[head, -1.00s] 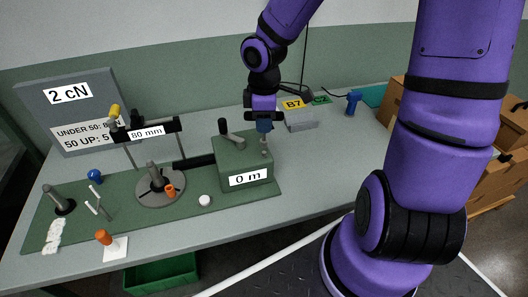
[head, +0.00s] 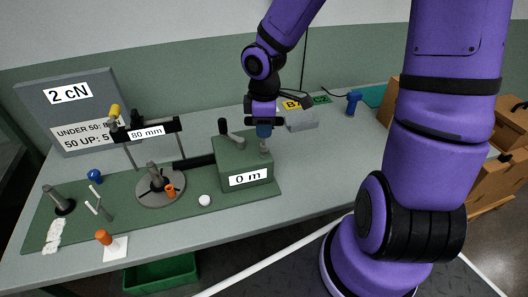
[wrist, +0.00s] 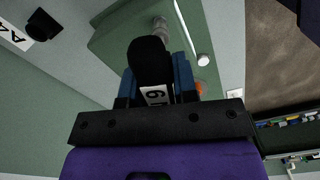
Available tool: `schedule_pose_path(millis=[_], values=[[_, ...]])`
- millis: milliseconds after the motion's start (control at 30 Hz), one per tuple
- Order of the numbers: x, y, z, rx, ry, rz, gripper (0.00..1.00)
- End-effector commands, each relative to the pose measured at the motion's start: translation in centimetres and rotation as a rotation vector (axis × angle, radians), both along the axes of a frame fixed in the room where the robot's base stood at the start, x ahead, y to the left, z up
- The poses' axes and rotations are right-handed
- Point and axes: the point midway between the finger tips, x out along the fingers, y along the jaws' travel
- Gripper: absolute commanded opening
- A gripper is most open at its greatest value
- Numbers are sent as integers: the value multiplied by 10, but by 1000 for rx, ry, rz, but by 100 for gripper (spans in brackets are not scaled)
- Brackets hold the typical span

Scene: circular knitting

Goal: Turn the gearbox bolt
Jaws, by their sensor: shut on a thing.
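The gearbox is a green box (head: 229,155) with a "0 m" label on its front and a crank with a dark knob (head: 223,126) on top. The grey bolt (head: 264,152) stands at the box's right side, directly below my gripper (head: 264,131). In the wrist view my gripper (wrist: 158,85) has its blue fingers shut on a black tool (wrist: 150,62) bearing a white label. A grey cylindrical part (wrist: 160,28) shows just beyond the tool, over the green box. Whether the tool touches the bolt is hidden.
A round grey plate (head: 150,198) with a post stands left of the gearbox, under an "80 mm" bar (head: 146,132). A white ball (head: 204,200) lies in front. A grey block (head: 301,122) is behind right.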

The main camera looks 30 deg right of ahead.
Motion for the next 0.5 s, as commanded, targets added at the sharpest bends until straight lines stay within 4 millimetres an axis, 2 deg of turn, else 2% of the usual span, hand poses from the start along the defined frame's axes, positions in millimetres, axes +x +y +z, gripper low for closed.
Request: schedule_pose_path(millis=[500], values=[[0, 0, -11, 0, 0, 1, 2]])
